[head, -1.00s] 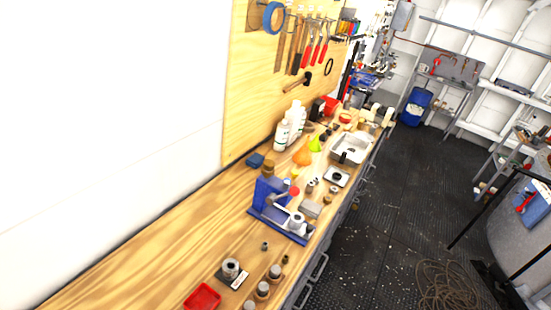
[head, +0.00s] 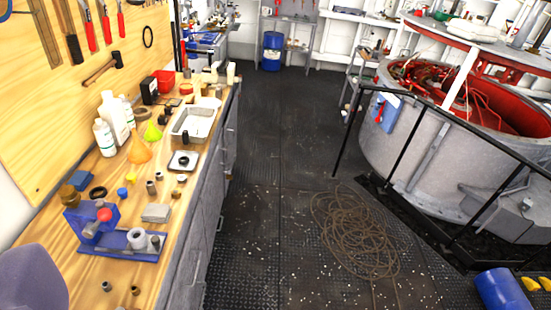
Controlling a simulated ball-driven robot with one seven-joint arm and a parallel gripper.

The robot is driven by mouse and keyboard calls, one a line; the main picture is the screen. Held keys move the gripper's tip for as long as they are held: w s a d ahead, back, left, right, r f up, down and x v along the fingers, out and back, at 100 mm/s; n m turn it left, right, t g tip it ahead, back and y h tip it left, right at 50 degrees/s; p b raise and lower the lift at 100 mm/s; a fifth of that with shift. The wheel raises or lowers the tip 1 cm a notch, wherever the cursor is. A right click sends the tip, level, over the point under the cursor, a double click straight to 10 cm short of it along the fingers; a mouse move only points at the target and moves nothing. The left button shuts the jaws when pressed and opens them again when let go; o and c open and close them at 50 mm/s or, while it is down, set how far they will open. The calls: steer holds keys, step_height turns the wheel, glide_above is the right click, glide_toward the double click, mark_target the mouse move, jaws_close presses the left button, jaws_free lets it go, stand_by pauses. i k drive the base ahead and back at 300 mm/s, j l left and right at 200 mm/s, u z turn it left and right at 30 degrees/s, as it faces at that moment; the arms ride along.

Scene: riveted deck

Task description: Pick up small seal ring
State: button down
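I cannot tell for sure which thing is the small seal ring. A dark ring (head: 97,192) lies flat on the wooden workbench (head: 60,236), beside a small blue block (head: 91,179) and behind the blue press (head: 100,228). A brownish ring (head: 142,113) lies farther back near the white bottles. My gripper is not clearly in view. A smooth grey-purple shape at the lower left corner may be part of my arm.
White bottles (head: 104,138), an orange funnel (head: 138,148), a metal tray (head: 194,124) and several small metal parts crowd the bench. The dark floor beside it is open, with a coiled rope (head: 355,235). A black railing (head: 425,105) and a large grey drum (head: 385,150) stand right.

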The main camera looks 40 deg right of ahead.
mark_target(184, 157)
steer(key=z, duration=0.3)
steer(key=i+l+u, duration=0.3)
steer(key=i+l, duration=0.8)
steer(key=i, duration=0.6)
steer(key=i+l+u, duration=0.3)
steer(key=i+l, duration=1.2)
steer(key=i, duration=0.05)
